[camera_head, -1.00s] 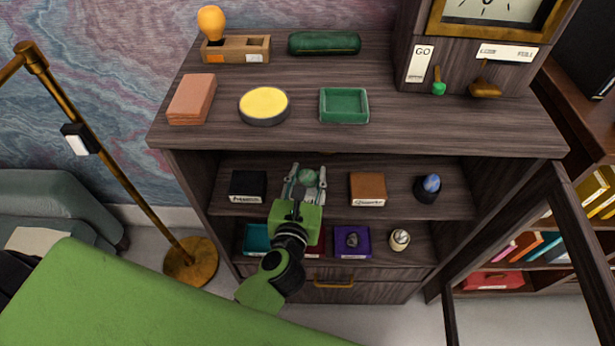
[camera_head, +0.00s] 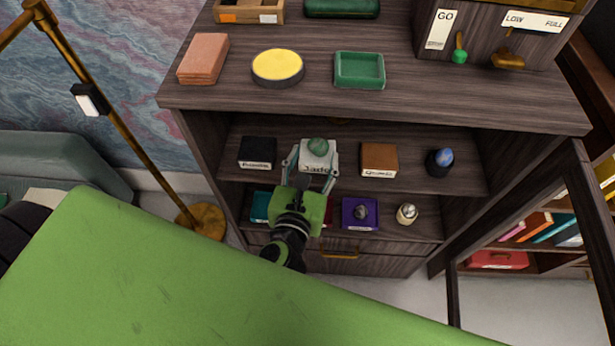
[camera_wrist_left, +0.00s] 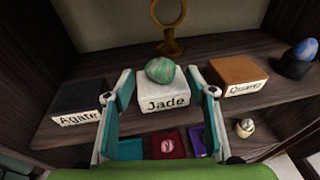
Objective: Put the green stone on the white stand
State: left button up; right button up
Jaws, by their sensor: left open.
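The green stone (camera_head: 317,145) rests on top of the white stand (camera_head: 316,163), which is labelled Jade, on the upper inner shelf. In the left wrist view the green stone (camera_wrist_left: 160,70) sits on the white stand (camera_wrist_left: 164,95), towards its back edge. My left gripper (camera_head: 311,165) is open, with its fingers at either side of the white stand and apart from the stone. In the left wrist view the fingers of my left gripper (camera_wrist_left: 163,85) frame the stand, with nothing held between them. My right gripper is not in view.
The black Agate stand (camera_head: 257,152) is left of the white stand. The brown Quartz stand (camera_head: 379,160) and a blue stone on a dark holder (camera_head: 440,163) are to the right. Several coloured trays, including a purple one (camera_head: 360,213), are on the shelf below. A round brass object (camera_wrist_left: 168,30) stands behind.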

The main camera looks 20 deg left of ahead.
pick_arm(q)
jog(key=b+v, duration=0.1)
jog(key=v, duration=0.5)
jog(key=shift+s, duration=0.3)
